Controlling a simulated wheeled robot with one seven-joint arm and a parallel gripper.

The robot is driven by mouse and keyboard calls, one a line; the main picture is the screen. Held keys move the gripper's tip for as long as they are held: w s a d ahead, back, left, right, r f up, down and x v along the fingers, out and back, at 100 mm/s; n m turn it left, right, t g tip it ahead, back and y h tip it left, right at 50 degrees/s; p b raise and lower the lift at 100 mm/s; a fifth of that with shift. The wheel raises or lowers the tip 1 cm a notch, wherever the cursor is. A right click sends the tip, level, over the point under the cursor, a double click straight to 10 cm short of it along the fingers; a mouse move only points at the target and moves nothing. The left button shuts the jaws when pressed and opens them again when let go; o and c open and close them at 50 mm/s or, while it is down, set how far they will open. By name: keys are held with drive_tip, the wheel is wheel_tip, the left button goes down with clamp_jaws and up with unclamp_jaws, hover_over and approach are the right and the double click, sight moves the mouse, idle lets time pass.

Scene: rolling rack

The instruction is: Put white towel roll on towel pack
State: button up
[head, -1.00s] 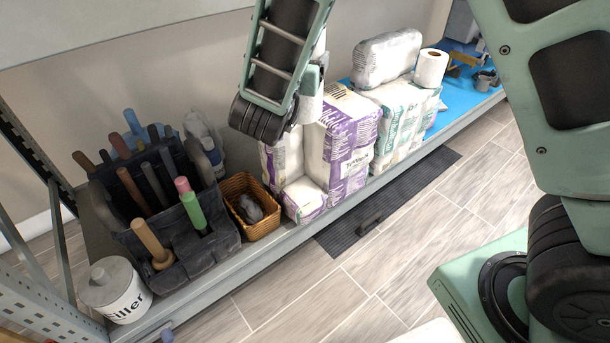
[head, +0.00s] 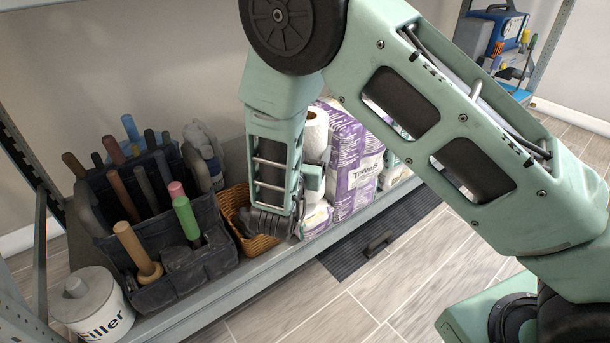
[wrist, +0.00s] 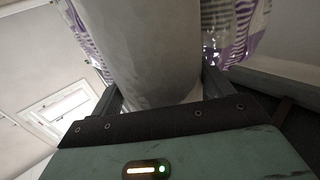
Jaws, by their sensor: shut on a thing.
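The white towel roll (head: 315,130) stands roughly upright in my gripper (head: 313,180). In the wrist view the roll (wrist: 150,45) fills the middle, with a gripper (wrist: 160,92) finger on each side, shut on it. Purple-and-white towel packs (head: 350,165) stand on the shelf just right of the roll. Purple print on a pack also shows behind the roll in the wrist view (wrist: 232,25). My arm hides part of the packs, and whether the roll touches them is unclear.
A wicker basket (head: 258,243) sits left of the packs, partly behind my gripper. A dark tool caddy (head: 180,275) with upright handles and a filler tub (head: 92,305) stand further left. A blue toolbox (head: 495,30) is at the back right.

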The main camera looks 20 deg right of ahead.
drive_tip(key=shift+f+b, duration=0.95)
drive_tip(key=shift+f, duration=1.4)
drive_tip(key=shift+f, duration=0.15)
drive_tip(key=o, duration=0.8)
